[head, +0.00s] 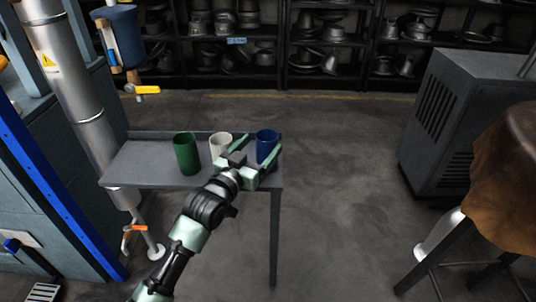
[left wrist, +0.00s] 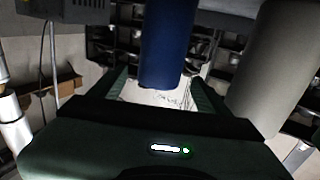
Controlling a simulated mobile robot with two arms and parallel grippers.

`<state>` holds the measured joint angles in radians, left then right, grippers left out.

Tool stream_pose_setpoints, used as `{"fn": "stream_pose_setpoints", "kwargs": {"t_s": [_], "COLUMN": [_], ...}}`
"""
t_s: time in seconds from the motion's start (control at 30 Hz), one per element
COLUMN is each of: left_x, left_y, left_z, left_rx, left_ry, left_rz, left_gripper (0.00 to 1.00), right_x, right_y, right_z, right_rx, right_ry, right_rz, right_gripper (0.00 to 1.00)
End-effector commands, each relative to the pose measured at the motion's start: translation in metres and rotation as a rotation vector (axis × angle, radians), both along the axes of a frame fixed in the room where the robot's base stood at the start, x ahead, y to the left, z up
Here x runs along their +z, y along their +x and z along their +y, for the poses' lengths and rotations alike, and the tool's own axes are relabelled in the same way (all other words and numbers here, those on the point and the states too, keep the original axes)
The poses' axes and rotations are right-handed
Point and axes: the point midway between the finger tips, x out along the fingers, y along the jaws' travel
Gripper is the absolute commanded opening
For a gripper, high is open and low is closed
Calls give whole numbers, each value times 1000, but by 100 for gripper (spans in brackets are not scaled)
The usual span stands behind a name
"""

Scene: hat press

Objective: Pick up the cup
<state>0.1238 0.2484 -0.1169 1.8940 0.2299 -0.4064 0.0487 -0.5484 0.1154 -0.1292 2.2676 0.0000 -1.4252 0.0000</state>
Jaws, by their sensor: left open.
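A blue cup (head: 266,139) stands upright at the right end of a small grey table (head: 140,169). A white cup (head: 218,143) and a green cup (head: 186,153) stand to its left. My left gripper (head: 261,147) is open at the blue cup, one finger on each side of it. In the left wrist view the blue cup (left wrist: 167,42) hangs into the gap between the fingers, and the white cup (left wrist: 277,62) is outside, past the right finger. I cannot tell whether the fingers touch the blue cup. My right gripper is not in view.
A silver pipe (head: 82,95) and blue machine frame stand left of the table. A dark grey cabinet (head: 452,125) and a stool with a brown leather cover (head: 508,180) are at right. Shelves (head: 283,50) with metal hat forms line the back. The floor right of the table is clear.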

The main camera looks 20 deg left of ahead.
Motion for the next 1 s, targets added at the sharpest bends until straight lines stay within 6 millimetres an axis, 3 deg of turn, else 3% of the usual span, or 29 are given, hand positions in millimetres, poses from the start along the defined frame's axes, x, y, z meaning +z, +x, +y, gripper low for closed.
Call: {"fn": "stream_pose_setpoints", "kwargs": {"t_s": [0.3, 0.57, 0.83, 1.0], "left_x": [-1, 0, 0, 0], "left_y": [41, 43, 42, 42], "left_z": [-8, -9, -9, -9], "left_rx": [0, 0, 0, 0], "left_ry": [0, 0, 0, 0], "left_rz": [0, 0, 0, -1], "left_gripper": [77, 77, 2, 0], "right_x": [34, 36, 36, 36], "right_y": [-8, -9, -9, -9], "right_z": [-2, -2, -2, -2], "right_rx": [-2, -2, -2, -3], "right_ry": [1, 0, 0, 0], "right_rz": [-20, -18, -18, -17], "right_gripper": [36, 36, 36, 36]}}
